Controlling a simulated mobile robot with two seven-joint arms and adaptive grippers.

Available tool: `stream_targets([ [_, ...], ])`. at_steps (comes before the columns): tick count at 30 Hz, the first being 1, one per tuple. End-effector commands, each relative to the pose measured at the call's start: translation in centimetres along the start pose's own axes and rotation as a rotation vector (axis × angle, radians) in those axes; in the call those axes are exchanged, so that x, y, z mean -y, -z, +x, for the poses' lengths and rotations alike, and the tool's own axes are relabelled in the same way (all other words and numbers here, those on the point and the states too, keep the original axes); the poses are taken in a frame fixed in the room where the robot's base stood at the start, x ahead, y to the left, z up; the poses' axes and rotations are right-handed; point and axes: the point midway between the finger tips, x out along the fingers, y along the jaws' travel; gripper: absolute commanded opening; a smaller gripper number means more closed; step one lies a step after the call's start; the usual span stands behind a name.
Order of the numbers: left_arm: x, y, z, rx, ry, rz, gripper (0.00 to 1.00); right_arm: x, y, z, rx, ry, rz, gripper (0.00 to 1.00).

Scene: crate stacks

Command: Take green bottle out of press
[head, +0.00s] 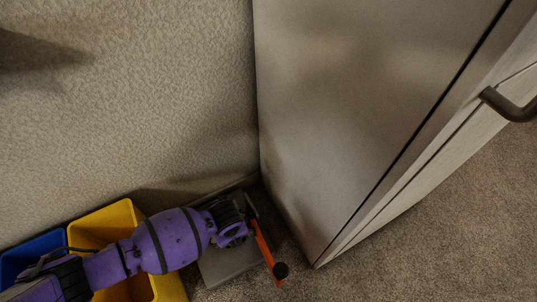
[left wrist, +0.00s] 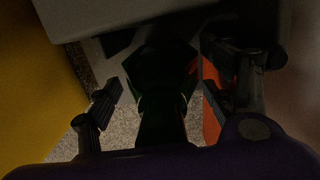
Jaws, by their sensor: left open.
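The green bottle (left wrist: 163,88) is very dark in the left wrist view and stands between my left gripper's fingers. My left gripper (left wrist: 160,98) is open, with one finger on each side of the bottle; contact is too dark to judge. The press shows a grey base plate (head: 226,263) and an orange lever (head: 263,250) with a black knob in the head view. Its grey body (left wrist: 130,14) is beyond the bottle in the left wrist view. In the head view my left gripper (head: 243,216) is over the press and the bottle is hidden. My right gripper is not in view.
A yellow bin (head: 103,222) and a blue bin (head: 36,252) stand at lower left under my left arm. A tall grey cabinet (head: 350,90) with a dark handle (head: 508,104) stands to the right of the press. Carpet (head: 440,240) in front is clear.

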Motion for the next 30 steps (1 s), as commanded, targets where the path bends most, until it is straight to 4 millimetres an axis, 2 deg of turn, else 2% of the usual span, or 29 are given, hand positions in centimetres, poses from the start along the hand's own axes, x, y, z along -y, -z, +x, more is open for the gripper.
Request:
stream_targets([
  [1, 0.0, 0.0, 0.6, -0.001, 0.0, 0.0, 0.76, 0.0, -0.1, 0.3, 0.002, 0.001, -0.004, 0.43],
  [7, 0.1, -0.1, 0.4, 0.001, 0.002, -0.001, 0.76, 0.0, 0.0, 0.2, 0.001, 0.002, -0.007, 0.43],
  [14, 0.1, -0.1, 0.4, 0.001, 0.002, -0.001, 0.47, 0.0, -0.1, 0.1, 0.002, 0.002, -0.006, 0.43],
  [15, 0.1, -0.1, 0.4, 0.001, 0.002, -0.001, 0.45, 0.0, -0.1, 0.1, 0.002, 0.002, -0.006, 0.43],
  [25, 0.1, -0.1, 0.3, 0.001, 0.002, -0.001, 0.45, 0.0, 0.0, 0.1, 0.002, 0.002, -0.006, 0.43],
  [30, 0.1, -0.3, -1.1, 0.003, 0.003, -0.001, 0.45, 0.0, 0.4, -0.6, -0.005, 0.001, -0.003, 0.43],
])
